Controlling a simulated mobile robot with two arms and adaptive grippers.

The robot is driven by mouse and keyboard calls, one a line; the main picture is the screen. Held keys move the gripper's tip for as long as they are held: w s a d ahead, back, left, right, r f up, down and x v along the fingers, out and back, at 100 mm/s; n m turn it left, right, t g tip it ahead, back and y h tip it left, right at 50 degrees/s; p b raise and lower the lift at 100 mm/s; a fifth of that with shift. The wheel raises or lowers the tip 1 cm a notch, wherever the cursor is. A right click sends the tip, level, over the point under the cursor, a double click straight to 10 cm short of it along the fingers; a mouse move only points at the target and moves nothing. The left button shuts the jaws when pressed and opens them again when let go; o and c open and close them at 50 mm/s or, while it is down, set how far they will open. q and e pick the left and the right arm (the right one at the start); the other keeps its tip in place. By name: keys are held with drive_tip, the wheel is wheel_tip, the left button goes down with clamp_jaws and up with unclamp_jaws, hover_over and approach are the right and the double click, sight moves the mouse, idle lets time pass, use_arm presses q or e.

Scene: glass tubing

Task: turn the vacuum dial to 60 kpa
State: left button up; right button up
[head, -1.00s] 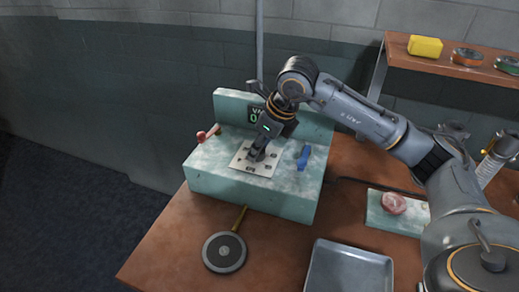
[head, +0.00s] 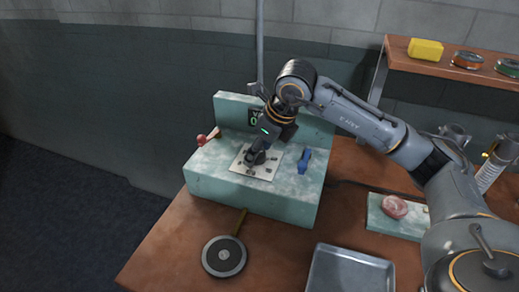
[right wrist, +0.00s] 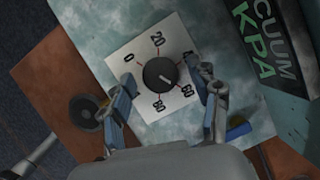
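The vacuum dial (right wrist: 160,74) is a round black knob on a white plate (right wrist: 120,62) marked 0 to 80. Its white pointer line slants down-right, toward the 60 mark. The plate also shows on the pale green console (head: 230,198) in the head view. My right gripper (right wrist: 160,88) is over the dial, with one finger on each side. In the wrist view gaps show between both fingers and the knob, so it is open. A dark display (head: 254,117) behind has green digits, mostly hidden by my right arm. My left gripper is not in view.
A red lever (head: 208,136) and a blue lever (head: 304,160) flank the plate on the console. A round black pedal (head: 224,256), a metal tray (head: 350,272) and a pinkish object on a pale slab (head: 394,207) are on the brown bench. A shelf (head: 450,65) is at the upper right.

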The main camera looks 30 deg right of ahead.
drive_tip(key=v, duration=1.2)
idle(0.4)
